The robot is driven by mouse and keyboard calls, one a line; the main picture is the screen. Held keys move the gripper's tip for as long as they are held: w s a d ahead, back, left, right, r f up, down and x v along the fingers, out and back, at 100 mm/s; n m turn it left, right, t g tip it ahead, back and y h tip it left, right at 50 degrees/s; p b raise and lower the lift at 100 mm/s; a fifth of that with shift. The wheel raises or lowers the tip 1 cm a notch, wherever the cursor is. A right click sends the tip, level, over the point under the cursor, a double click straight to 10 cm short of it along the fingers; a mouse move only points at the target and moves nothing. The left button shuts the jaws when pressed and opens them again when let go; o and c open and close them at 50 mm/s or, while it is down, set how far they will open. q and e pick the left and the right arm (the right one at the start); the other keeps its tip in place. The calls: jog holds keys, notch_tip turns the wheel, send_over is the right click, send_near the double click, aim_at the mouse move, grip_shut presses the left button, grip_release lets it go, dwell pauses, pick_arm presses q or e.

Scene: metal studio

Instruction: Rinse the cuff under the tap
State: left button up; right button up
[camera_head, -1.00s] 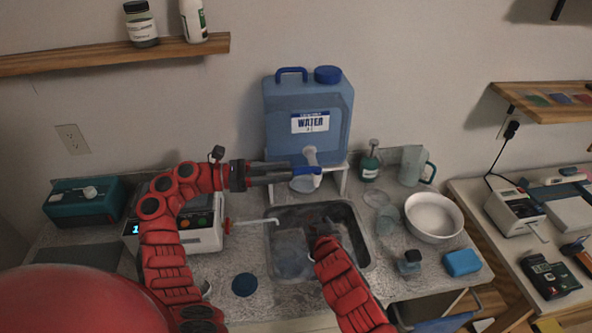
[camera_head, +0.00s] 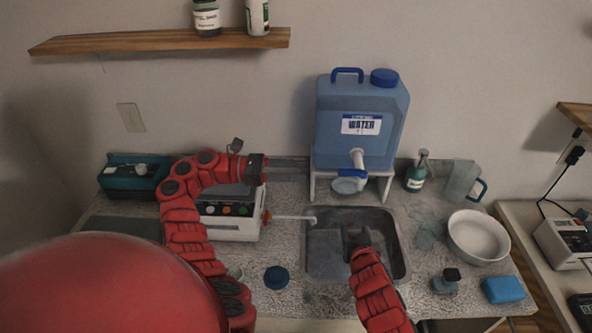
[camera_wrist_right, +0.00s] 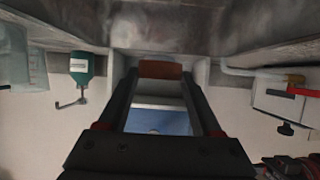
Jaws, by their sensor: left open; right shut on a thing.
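The blue water jug (camera_head: 360,105) stands on a white stand, with a white tap (camera_head: 357,158) and blue lever (camera_head: 353,173) at its front. My left gripper (camera_head: 308,170) is open and empty, left of the tap and apart from it. My right gripper (camera_head: 352,230) is low over the metal sink (camera_head: 400,262), in front of the tap. In the right wrist view it is shut on a reddish-brown piece (camera_wrist_right: 160,69), which looks like the cuff. In the head view the gripper hides this piece. I cannot make out a water stream.
A white machine (camera_head: 228,222) with a spout stands left of the sink. A green bottle (camera_head: 416,177), clear jug (camera_head: 461,182), white bowl (camera_head: 478,238), blue sponge (camera_head: 503,290) and small dark-topped bottle (camera_head: 446,281) stand right. A blue round lid (camera_head: 277,277) lies at the front.

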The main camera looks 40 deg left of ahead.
jog(key=shift+s+d+b, duration=0.1)
jog(key=shift+s+d, duration=0.85)
jog(key=shift+s, duration=0.45)
jog(key=shift+s+d+b, duration=0.15)
jog(key=shift+s+d, duration=0.85)
jog(key=shift+s, duration=0.45)
jog(key=shift+s+d+b, duration=0.1)
jog(key=shift+s+d, duration=0.85)
jog(key=shift+s, duration=0.45)
